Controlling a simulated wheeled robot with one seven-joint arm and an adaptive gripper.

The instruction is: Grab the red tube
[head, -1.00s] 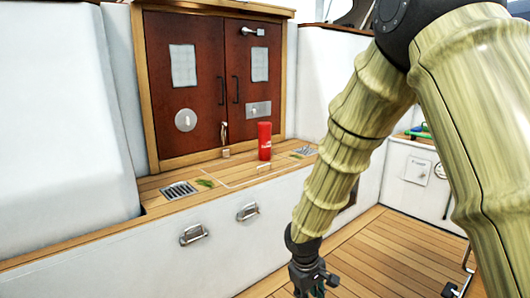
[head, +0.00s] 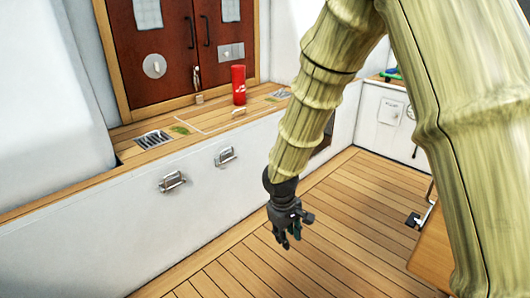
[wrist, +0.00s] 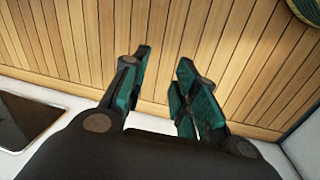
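The red tube (head: 239,85) stands upright on the wooden ledge in front of the brown cabinet doors in the head view. It is a red cylinder with small white lettering. My gripper (head: 288,240) hangs low over the wooden floor, to the right of and below the tube, well apart from it. In the wrist view my gripper (wrist: 160,95) shows its two teal-padded fingers spread with a gap between them and nothing held. The red tube is not in the wrist view.
The wooden ledge (head: 195,120) has metal vents (head: 153,139) and a small latch near the tube. Metal handles (head: 172,182) stick out of the white front wall below. The plank floor (head: 340,220) is largely clear. A wooden edge (head: 432,250) stands at the lower right.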

